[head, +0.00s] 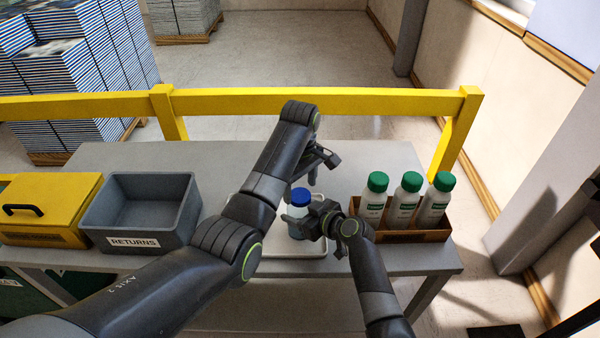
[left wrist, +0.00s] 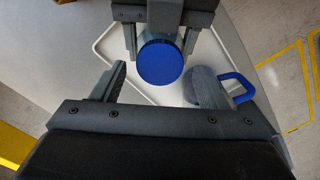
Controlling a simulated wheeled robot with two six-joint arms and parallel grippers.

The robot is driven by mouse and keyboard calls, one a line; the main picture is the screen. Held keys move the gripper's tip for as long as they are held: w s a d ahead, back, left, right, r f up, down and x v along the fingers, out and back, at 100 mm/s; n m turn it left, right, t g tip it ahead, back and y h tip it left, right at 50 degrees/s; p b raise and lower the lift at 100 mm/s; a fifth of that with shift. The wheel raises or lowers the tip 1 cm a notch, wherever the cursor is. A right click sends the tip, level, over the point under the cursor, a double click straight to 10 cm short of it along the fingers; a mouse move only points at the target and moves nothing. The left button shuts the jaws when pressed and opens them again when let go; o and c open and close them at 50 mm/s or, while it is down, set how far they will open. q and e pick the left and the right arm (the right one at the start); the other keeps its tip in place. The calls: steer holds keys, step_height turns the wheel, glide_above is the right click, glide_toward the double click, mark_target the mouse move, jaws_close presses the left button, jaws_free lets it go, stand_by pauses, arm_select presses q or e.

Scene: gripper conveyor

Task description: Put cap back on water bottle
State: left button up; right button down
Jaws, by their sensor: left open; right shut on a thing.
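The water bottle (head: 296,232) stands upright, translucent blue, over the pale tray on the table. A blue cap (head: 299,196) sits at its top; how tightly it fits cannot be told. The cap is a round blue disc (left wrist: 160,62) in the left wrist view. My right gripper (head: 307,219) is shut on the bottle below the cap, its fingers on either side. My left gripper (head: 321,168) is open and empty, above and beyond the cap. Its fingers are wide apart in the left wrist view (left wrist: 160,88), with the cap apart from them.
The pale tray (head: 310,250) lies beneath. A blue loop (left wrist: 240,88) shows beside my left finger, partly hidden. A brown box (head: 400,236) of green-capped bottles (head: 406,200) stands right. A grey returns bin (head: 185,222) and yellow box (head: 50,195) stand left. A yellow rail (head: 230,104) runs behind.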

arm_select(q)
steer(key=shift+f, duration=1.05)
steer(key=c, duration=1)
steer(key=m, duration=0.9)
steer(key=shift+m, duration=0.4)
steer(key=o, duration=1.1)
steer(key=shift+c, duration=0.2)
